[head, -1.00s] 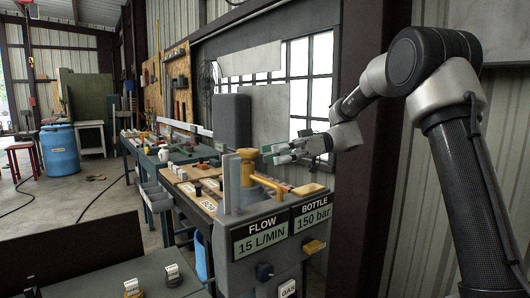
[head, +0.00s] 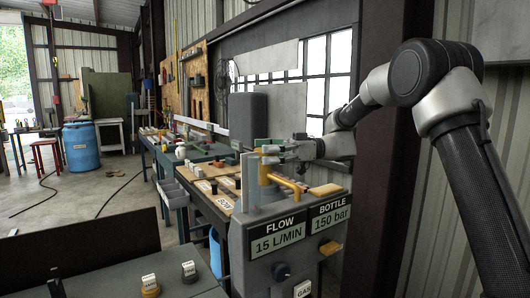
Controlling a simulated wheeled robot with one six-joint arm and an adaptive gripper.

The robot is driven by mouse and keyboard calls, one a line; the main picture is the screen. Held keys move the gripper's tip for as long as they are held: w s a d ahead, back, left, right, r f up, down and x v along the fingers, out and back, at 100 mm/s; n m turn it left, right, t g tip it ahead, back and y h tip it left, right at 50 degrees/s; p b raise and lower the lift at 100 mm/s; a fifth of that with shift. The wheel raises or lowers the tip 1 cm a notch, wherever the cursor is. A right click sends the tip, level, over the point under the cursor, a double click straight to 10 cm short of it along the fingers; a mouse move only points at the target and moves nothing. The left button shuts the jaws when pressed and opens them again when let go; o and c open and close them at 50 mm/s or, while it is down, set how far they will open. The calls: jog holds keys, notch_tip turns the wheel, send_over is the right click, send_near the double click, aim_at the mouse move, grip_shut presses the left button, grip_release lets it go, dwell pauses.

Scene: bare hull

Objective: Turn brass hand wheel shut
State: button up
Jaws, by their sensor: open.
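The brass hand wheel (head: 271,149) is the small brass top piece of an upright fitting on the grey gauge cabinet (head: 245,262). A brass pipe (head: 285,183) bends off to the right below it. My gripper (head: 263,152), with green fingertips, is at the wheel's height and reaches in from the right. Its fingers are open and overlap the wheel in this view, hiding part of it. I cannot tell whether they touch it. The cabinet front carries labels for flow, 15 L/MIN (head: 277,243), and bottle, 150 bar (head: 331,220).
A grey upright block (head: 248,120) stands behind the fitting. A cluttered workbench (head: 195,180) runs back to the left. Open floor (head: 95,190) lies left of it.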

jog(key=shift+c, duration=0.3)
jog(key=c, duration=1)
jog(key=shift+t, duration=0.3)
jog(key=m+t, duration=0.3)
jog(key=t, duration=0.2)
jog(key=shift+s+m, duration=0.1)
jog(key=shift+m, duration=0.3)
jog(key=m+t+h, duration=0.1)
jog(key=m+t, duration=0.2)
jog(key=t, duration=0.2)
jog(key=shift+m, duration=0.3)
jog(key=m+t+h, duration=0.2)
jog(key=t, duration=0.1)
jog(key=m+t+h, duration=0.3)
jog(key=t, duration=0.1)
jog(key=shift+m+t+h, duration=0.7)
jog(key=shift+m+h, duration=0.1)
